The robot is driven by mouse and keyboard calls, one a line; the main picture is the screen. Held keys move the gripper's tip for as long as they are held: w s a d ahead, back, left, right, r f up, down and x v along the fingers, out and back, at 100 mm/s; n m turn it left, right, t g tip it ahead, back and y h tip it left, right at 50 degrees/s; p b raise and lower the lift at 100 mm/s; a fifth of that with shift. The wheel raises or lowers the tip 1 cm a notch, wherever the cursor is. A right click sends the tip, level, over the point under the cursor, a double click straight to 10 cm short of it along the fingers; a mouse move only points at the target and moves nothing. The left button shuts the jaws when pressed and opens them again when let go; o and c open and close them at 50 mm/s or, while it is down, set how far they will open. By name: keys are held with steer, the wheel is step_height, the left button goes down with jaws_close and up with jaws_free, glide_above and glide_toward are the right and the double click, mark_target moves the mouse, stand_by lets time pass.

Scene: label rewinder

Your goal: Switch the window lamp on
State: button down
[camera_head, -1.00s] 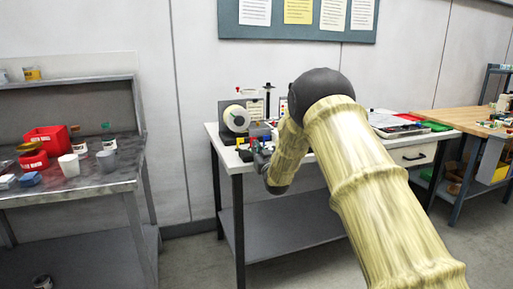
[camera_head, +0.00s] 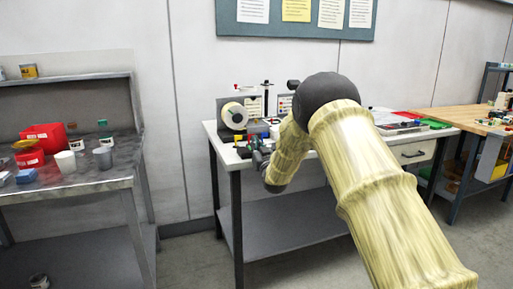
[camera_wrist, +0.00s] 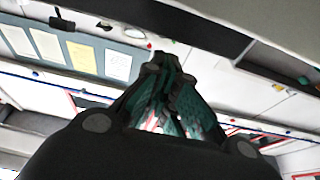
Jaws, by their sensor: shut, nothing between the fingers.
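The label rewinder (camera_head: 235,115) stands on the white-topped table, with a pale label roll on its grey back plate. Coloured blocks or buttons lie at its front. I cannot pick out the window lamp or its switch at this size. My gripper (camera_head: 257,160) is at the table's front edge, in front of the rewinder, partly hidden by my arm. In the wrist view my gripper (camera_wrist: 168,62) points up the picture with its fingers together and nothing between them. Its fingertips appear apart from any object there.
A grey workbench (camera_head: 95,178) with a red bin (camera_head: 47,137) and cups is at the left. A wooden bench (camera_head: 470,117) is at the right. Papers hang on a wall board (camera_head: 300,30). The floor between the left bench and the white table is clear.

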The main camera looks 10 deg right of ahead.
steer(key=r, duration=0.2)
steer(key=shift+s+r+p, duration=0.3)
steer(key=f+v, duration=0.1)
steer(key=v, duration=0.8)
steer(key=shift+f+b, duration=0.35)
steer(key=shift+f, duration=0.15)
